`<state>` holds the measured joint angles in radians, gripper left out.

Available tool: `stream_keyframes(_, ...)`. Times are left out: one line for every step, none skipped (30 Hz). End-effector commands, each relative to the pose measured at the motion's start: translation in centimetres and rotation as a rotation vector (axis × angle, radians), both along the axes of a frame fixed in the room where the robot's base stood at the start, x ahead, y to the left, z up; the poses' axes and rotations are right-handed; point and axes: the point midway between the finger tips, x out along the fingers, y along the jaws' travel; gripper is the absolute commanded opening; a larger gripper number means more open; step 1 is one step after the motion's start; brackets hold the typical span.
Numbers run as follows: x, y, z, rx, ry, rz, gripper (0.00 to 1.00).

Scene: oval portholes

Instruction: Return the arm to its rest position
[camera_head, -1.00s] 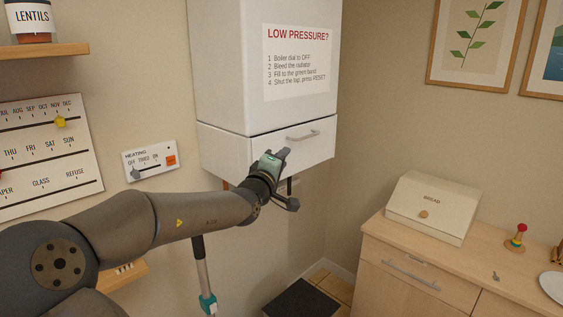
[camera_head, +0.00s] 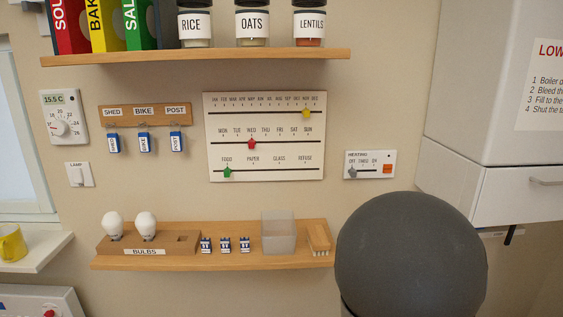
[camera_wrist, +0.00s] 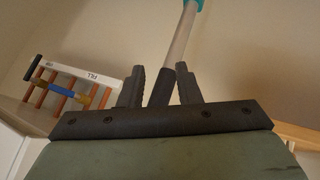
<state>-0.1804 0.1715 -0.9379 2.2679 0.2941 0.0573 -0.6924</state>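My gripper (camera_wrist: 160,88) shows in the wrist view with its two dark fingers apart. The dark end of a pole (camera_wrist: 178,45) with a teal fitting appears between the fingers. Gaps show on both sides of it, and I cannot tell how far beyond the fingertips it is. In the head view, a large rounded grey part of my arm (camera_head: 410,255) fills the lower right. My gripper is outside that view.
A bulb shelf (camera_head: 210,262) and a wall chart (camera_head: 265,135) are left of my arm; a heating panel (camera_head: 370,165) and white cabinet (camera_head: 495,90) are close by. A rack marked FILL (camera_wrist: 75,80), with orange pipes, is left in the wrist view.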

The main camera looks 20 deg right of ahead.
Motion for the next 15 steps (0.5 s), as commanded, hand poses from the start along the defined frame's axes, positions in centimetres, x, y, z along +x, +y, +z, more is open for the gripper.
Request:
stream_keyframes(0.5, 3.7, -0.6, 0.101, -0.005, 0.040, 0.30)
stream_keyframes(0.8, 6.0, -1.0, 0.161, 0.000, 0.064, 0.30)
stream_keyframes(0.8, 9.0, -1.3, 0.235, 0.012, 0.096, 0.30)
stream_keyframes(0.7, 11.3, -1.3, 0.286, 0.024, 0.120, 0.30)
stream_keyframes(0.4, 13.6, -1.4, 0.334, 0.041, 0.145, 0.30)
stream_keyframes(-0.2, 16.6, -1.3, 0.393, 0.068, 0.175, 0.30)
stream_keyframes(-0.9, 18.8, -1.1, 0.431, 0.094, 0.199, 0.30)
stream_keyframes(-1.6, 20.9, -0.9, 0.464, 0.121, 0.221, 0.30)
stream_keyframes(-2.9, 23.5, -0.7, 0.499, 0.162, 0.246, 0.30)
stream_keyframes(-4.0, 25.2, -0.5, 0.517, 0.196, 0.264, 0.30)
stream_keyframes(-5.1, 26.8, -0.2, 0.530, 0.230, 0.279, 0.30)
stream_keyframes(-6.7, 28.6, 0.0, 0.537, 0.275, 0.293, 0.30)
stream_keyframes(-7.8, 29.7, 0.2, 0.539, 0.308, 0.300, 0.30)
stream_keyframes(-9.0, 30.6, 0.3, 0.535, 0.339, 0.306, 0.30)
stream_keyframes(-10.3, 31.5, 0.4, 0.526, 0.377, 0.308, 0.30)
